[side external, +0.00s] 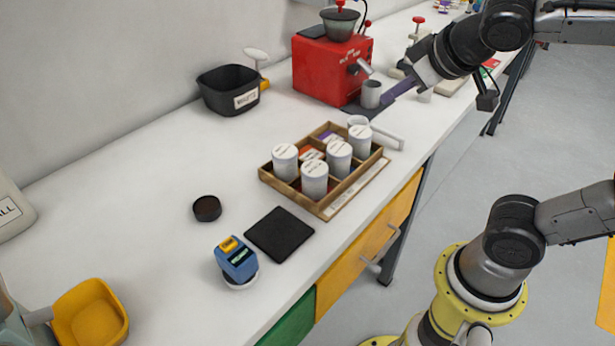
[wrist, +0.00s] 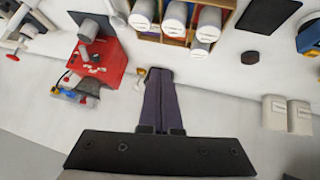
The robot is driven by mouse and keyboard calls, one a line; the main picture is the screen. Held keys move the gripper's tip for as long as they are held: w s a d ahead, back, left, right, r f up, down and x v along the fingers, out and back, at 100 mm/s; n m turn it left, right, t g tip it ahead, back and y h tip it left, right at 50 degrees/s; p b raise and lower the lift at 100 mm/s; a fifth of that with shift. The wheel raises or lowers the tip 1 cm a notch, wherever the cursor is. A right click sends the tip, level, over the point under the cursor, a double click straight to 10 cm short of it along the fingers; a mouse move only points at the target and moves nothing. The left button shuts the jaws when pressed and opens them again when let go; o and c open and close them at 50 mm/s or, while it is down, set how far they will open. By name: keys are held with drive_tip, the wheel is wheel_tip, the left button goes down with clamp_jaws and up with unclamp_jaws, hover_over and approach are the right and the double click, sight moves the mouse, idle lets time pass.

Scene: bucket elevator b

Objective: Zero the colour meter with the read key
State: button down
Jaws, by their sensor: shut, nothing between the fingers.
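The colour meter (side external: 236,260) is a small blue block with a yellow key (side external: 230,244) on top. It stands on a white round base near the front of the bench in the side view. In the wrist view part of its blue body (wrist: 308,38) shows at the right edge. My gripper (side external: 384,101) is at the far end of the bench, far from the meter, before the red machine. Its dark purple fingers (wrist: 160,72) are together in the wrist view, with nothing between them. In the side view the fingertips overlap the area beside a grey cup (side external: 371,95).
A red machine (side external: 322,72) stands behind the cup. A wooden crate (side external: 324,208) of white-lidded jars is mid-bench. A black pad (side external: 279,234) and dark round cap (side external: 207,208) lie near the meter.

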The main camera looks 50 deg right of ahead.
drive_tip(key=s+a+f+g+y, duration=0.2)
drive_tip(key=s+f, duration=0.4)
drive_tip(key=s, duration=0.4)
drive_tip(key=shift+a+y, duration=0.3)
drive_tip(key=shift+a, duration=0.1)
idle(0.6)
